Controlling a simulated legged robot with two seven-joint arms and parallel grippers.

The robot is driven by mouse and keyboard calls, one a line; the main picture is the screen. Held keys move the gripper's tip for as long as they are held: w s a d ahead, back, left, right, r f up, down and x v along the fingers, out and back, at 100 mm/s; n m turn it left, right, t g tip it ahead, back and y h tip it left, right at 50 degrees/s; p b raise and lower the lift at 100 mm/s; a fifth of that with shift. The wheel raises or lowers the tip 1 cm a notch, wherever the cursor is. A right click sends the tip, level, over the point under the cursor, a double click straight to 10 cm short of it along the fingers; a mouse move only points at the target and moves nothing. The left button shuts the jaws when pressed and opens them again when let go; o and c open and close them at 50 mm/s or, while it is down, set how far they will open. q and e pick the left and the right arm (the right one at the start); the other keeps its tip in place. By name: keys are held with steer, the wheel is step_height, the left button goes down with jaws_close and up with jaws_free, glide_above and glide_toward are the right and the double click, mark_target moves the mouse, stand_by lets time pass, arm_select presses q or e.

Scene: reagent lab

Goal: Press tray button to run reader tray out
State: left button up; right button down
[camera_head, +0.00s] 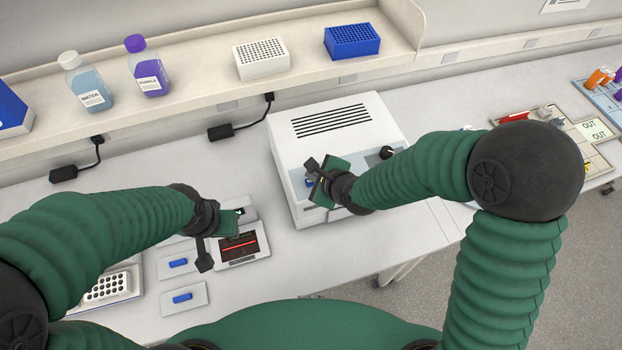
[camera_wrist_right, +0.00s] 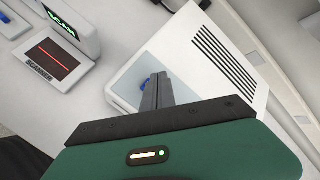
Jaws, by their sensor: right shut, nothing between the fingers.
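The plate reader (camera_head: 285,125) is a white box with black vent slots on top, standing at the middle of the bench. A blue button (camera_head: 309,183) shows on its front panel, partly hidden by my right gripper (camera_head: 312,170). In the right wrist view the blue button (camera_wrist_right: 146,85) shows beside the tips of the shut, empty right fingers (camera_wrist_right: 157,85). I cannot tell whether the fingers touch it. No tray is seen out of the reader. My left gripper (camera_head: 204,250) hangs over the bench beside the scanner; its finger opening is not clear.
A scanner (camera_head: 243,247) with a red line sits left of the reader, also in the right wrist view (camera_wrist_right: 50,55). Two white plates with blue pieces (camera_head: 178,263) lie left of it. A shelf (camera_head: 205,88) behind holds bottles and racks. A black knob (camera_head: 386,152) is on the reader's right.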

arm_select(q)
steer(key=shift+d, duration=0.35)
arm_select(e)
steer(key=shift+d, duration=0.4)
steer(key=shift+a+f, duration=0.1)
steer(key=shift+a+f, duration=0.2)
steer(key=shift+f, duration=0.1)
arm_select(q)
steer(key=shift+a+f, duration=0.2)
steer(key=shift+a, duration=0.05)
arm_select(e)
steer(key=shift+a, duration=0.1)
arm_select(q)
steer(key=shift+d+f+b, duration=0.1)
steer(key=shift+d+b, duration=0.05)
steer(key=shift+b, duration=0.15)
arm_select(e)
steer(key=shift+f, duration=0.1)
